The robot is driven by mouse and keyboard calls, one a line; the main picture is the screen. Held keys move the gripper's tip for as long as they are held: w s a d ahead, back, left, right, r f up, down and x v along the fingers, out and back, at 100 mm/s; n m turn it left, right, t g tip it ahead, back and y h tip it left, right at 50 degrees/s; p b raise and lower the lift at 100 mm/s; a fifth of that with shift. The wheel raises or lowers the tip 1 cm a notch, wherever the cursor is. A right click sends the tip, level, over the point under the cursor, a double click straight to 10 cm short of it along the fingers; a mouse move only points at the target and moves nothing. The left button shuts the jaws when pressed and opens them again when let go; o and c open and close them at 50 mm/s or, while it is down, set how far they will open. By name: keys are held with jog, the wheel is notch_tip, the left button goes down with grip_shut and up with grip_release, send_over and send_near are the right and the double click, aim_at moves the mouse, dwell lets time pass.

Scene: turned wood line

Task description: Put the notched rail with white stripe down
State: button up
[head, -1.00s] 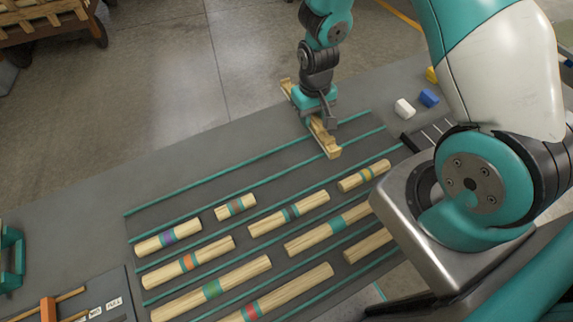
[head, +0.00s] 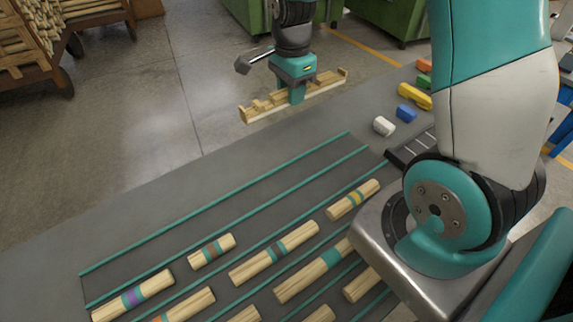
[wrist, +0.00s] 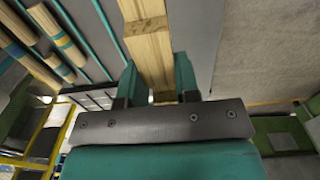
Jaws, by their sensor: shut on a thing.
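My gripper (head: 297,94) is shut on the notched rail (head: 262,108), a long pale wooden bar with raised blocks and notches. In the head view the rail is held roughly level, above or just past the far edge of the grey table. In the wrist view the rail (wrist: 149,45) runs up between the two teal fingers (wrist: 155,85). The white stripe does not show on the parts of the rail that I can see. The jaws cover the rail's middle.
Several striped wooden rods lie between teal strips on the table (head: 160,180), among them one with a purple band (head: 132,296). White (head: 383,126), blue (head: 406,113) and yellow (head: 415,97) blocks stand at the right. The table's far left part is bare. A wooden cart (head: 45,45) stands beyond.

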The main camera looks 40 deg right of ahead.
aim_at(290, 151)
notch_tip(290, 151, down, 16)
jog(key=shift+r+p, duration=0.25)
jog(key=shift+p, duration=0.2)
jog(key=shift+f, duration=0.1)
jog(key=o, duration=0.7)
